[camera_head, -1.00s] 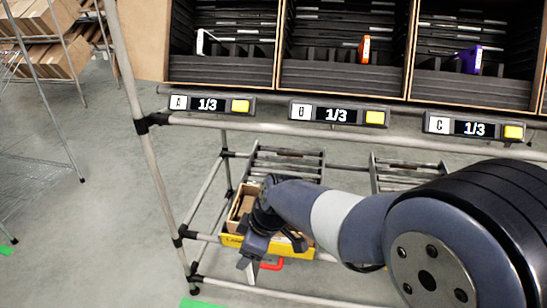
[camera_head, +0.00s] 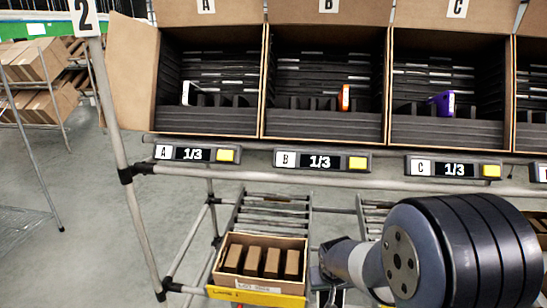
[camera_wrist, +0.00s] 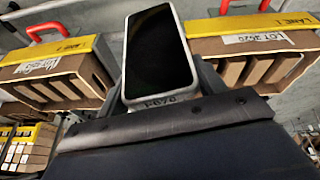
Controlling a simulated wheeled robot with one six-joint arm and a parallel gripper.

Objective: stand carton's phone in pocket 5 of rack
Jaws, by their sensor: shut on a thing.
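My gripper (camera_wrist: 158,104) is shut on a phone (camera_wrist: 157,50) with a dark screen and a pale rim, which stands up between the fingers in the wrist view. A small label with partly legible characters shows at its lower end. In the head view my gripper is low, right of the lower carton (camera_head: 232,238), mostly hidden by my arm and cut by the bottom edge. The held phone cannot be made out there. The lower carton holds several small brown boxes. No rack with a readable pocket 5 can be made out.
Tilted cartons A (camera_head: 210,142), B (camera_head: 325,145) and C (camera_head: 440,147) stand above, with black ribbed inserts. They hold a white item (camera_head: 187,92), an orange-edged item (camera_head: 344,97) and a purple item (camera_head: 441,103). A rail (camera_head: 330,182) runs below them.

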